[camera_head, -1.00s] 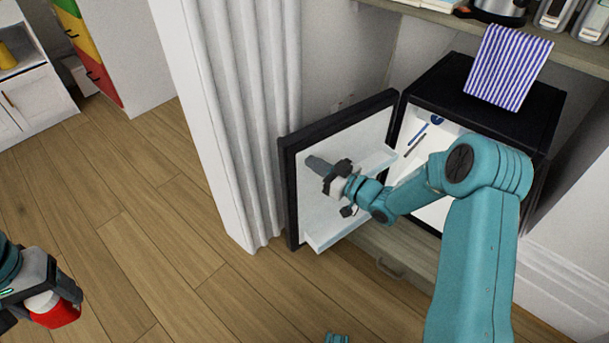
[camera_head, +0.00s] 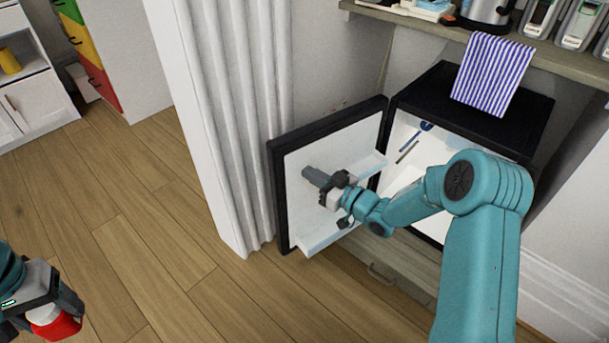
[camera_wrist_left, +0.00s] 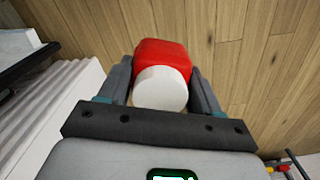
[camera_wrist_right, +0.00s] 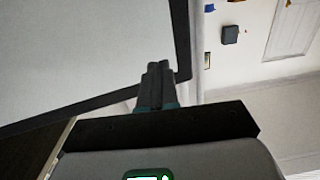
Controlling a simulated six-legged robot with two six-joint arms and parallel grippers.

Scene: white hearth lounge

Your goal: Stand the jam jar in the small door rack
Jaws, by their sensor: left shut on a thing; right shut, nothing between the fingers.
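The jam jar (camera_wrist_left: 161,62) is red with a white lid. My left gripper (camera_wrist_left: 162,80) is shut on it, one finger on each side. In the head view the jar (camera_head: 62,327) shows at the lower left, held above the floor. My right gripper (camera_head: 315,177) is shut and empty, in front of the inner face of the open fridge door (camera_head: 293,165). Its closed fingers also show in the right wrist view (camera_wrist_right: 157,80). The white door rack (camera_head: 325,235) runs along the door's inner side, partly hidden by my right arm.
The small black fridge (camera_head: 470,115) stands open under a shelf (camera_head: 560,62), with a striped towel (camera_head: 492,72) over its top. A white curtain (camera_head: 240,110) hangs left of the door. The wooden floor (camera_head: 150,220) between is clear.

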